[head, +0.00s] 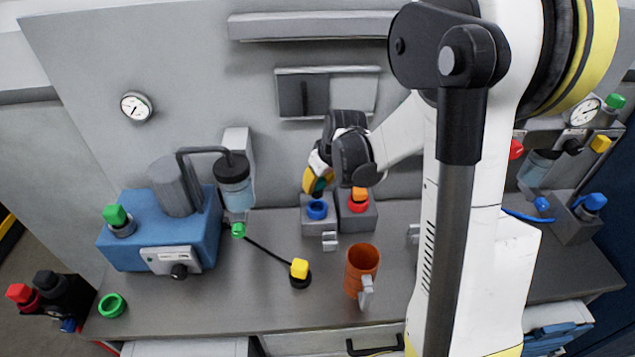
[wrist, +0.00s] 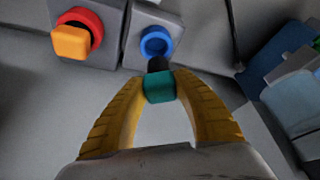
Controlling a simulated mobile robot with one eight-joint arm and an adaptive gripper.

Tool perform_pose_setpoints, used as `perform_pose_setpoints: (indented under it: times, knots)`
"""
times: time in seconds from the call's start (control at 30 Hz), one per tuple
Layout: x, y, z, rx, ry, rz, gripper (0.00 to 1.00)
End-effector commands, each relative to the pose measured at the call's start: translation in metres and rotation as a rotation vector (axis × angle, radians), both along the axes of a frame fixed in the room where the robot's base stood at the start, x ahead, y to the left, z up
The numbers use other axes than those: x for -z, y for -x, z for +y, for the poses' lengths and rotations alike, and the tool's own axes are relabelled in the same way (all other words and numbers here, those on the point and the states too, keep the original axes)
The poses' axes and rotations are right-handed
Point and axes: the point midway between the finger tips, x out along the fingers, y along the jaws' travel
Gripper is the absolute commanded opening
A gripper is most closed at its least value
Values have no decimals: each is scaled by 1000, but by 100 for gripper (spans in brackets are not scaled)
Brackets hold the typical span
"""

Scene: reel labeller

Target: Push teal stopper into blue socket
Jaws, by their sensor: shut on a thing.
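The teal stopper (wrist: 159,88) has a teal head and a dark plug end. My gripper (wrist: 160,84) is shut on its head, with a yellow finger on each side. The blue socket (wrist: 156,43) is a blue ring on a grey block, and it looks empty in the wrist view. The dark end points toward the ring and appears just short of it; I cannot tell whether they touch. In the head view my gripper (head: 317,183) is just above the blue socket (head: 317,209), and the stopper is mostly hidden by the fingers.
A red socket (head: 358,206) holding an orange stopper (head: 360,194) stands directly right of the blue socket. An orange mug (head: 361,268) and a yellow-topped stopper (head: 299,269) are in front. A blue machine (head: 130,252) stands left. The front middle bench is mostly clear.

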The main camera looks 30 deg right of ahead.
Motion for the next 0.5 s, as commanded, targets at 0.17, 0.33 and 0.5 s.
perform_pose_setpoints:
  times: [0.17, 0.33, 0.5]
  knots:
    - [0, 0, 0, 0, 0, 0, 4]
    - [4, 0, 0, 0, 0, 0, 4]
    - [11, 0, 0, 0, 0, 0, 4]
